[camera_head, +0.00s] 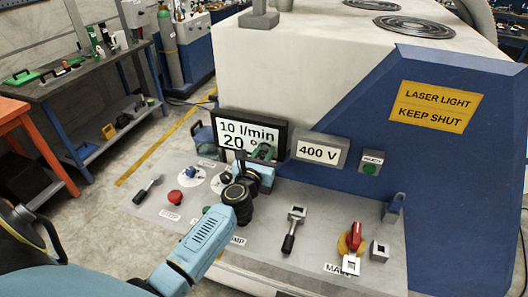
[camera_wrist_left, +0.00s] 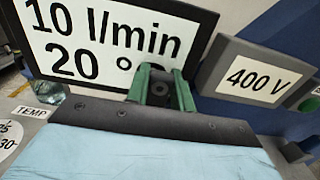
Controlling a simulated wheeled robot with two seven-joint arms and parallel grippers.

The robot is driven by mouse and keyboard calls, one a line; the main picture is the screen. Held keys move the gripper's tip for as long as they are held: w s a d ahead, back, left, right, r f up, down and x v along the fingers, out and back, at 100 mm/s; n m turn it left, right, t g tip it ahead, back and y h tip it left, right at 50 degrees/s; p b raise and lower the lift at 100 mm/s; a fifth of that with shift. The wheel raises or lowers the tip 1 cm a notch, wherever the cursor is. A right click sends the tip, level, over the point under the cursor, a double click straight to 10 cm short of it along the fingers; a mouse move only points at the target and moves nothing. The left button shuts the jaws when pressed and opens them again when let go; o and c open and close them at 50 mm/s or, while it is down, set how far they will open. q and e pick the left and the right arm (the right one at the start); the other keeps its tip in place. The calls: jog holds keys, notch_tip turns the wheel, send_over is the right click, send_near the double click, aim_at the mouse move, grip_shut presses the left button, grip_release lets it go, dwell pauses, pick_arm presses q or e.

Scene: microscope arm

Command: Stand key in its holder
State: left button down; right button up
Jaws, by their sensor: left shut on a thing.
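My left gripper (camera_head: 264,153), with green fingers, is in front of the "10 l/min 20 °" display. In the left wrist view its fingers (camera_wrist_left: 162,86) are shut on a small dark thing (camera_wrist_left: 159,89) with a round end. Most of that thing is hidden, so I cannot tell whether it is the key. On the panel, a black-handled piece with a square metal head (camera_head: 293,229) lies at the middle, and a similar one (camera_head: 147,189) lies at the left. A grey square socket-like piece (camera_head: 379,251) stands at the right; I cannot tell which piece is the holder. My right gripper is not in view.
The display (camera_head: 240,134) and the 400 V sign (camera_head: 319,151) stand close behind the gripper. A red-handled switch (camera_head: 355,236) and a padlock-like piece (camera_head: 394,207) are at the right. A red button (camera_head: 175,197) is at the left. The panel's front middle has free room.

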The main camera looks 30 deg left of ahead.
pick_arm(q)
jog(key=shift+f+b, duration=0.7)
jog(key=shift+f, duration=0.3)
dwell(0.9)
jog(key=shift+f+b, duration=2.05)
jog(key=shift+f, duration=0.25)
jog(key=c, duration=1.1)
grip_release()
jog(key=v, duration=1.2)
jog(key=shift+f, duration=0.1)
jog(key=shift+s+d, duration=0.15)
jog(key=shift+s, duration=0.6)
